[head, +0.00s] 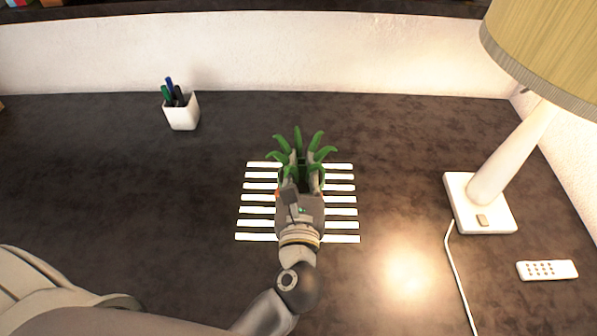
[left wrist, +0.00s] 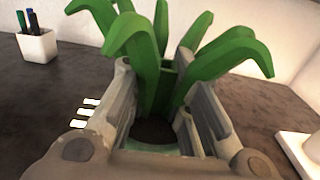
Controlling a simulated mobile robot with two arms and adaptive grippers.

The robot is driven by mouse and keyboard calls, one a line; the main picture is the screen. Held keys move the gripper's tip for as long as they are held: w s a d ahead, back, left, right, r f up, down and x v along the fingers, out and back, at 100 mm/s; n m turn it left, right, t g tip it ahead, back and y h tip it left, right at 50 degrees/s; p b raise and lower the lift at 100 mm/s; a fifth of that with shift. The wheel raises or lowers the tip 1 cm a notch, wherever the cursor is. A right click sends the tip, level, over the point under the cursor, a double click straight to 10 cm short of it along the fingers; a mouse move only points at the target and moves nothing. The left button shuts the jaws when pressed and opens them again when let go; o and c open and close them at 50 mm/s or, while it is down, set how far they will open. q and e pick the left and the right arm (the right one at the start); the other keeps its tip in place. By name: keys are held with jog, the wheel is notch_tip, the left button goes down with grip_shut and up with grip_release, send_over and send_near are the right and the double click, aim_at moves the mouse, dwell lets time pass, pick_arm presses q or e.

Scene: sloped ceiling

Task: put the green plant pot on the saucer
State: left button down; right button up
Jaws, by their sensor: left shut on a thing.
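The green plant pot, with its spiky green leaves (head: 300,150), is at the middle of the desk in the head view. My left gripper (head: 301,181) is shut on the pot, one finger on each side, and hides most of it. In the left wrist view the pot's rim and dark soil (left wrist: 153,131) show between the fingers, with the leaves rising above them. The pot looks upright. Whether it touches what is below cannot be told. I see no saucer in either view; the area under the pot is hidden. My right gripper is not in view.
A white slatted mat (head: 342,212) lies beneath the gripper. A white cup of pens (head: 182,112) stands at back left. A lamp (head: 480,208) with a cord and a white remote (head: 547,270) are at right. The dark desk (head: 120,190) is clear at left.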

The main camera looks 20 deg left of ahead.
pick_arm(q)
jog(key=shift+w+a+f, duration=0.2)
jog(key=shift+w+a, duration=0.05)
jog(key=shift+w, duration=0.35)
jog(key=shift+w+a+f, duration=0.2)
jog(key=shift+w, duration=0.35)
jog(key=w+a+f+b, duration=0.1)
jog(key=w+f+b, duration=0.3)
jog(key=f+b, duration=0.3)
jog(key=shift+w+a+f+b, duration=0.15)
jog(key=shift+a+f+b, duration=0.25)
jog(key=shift+f, duration=0.5)
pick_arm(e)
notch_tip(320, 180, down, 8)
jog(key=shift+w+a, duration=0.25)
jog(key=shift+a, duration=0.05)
pick_arm(q)
jog(key=shift+f, duration=0.15)
jog(key=c, duration=1.8)
grip_release()
jog(key=shift+f, duration=0.15)
jog(key=o, duration=0.4)
jog(key=shift+o, duration=0.2)
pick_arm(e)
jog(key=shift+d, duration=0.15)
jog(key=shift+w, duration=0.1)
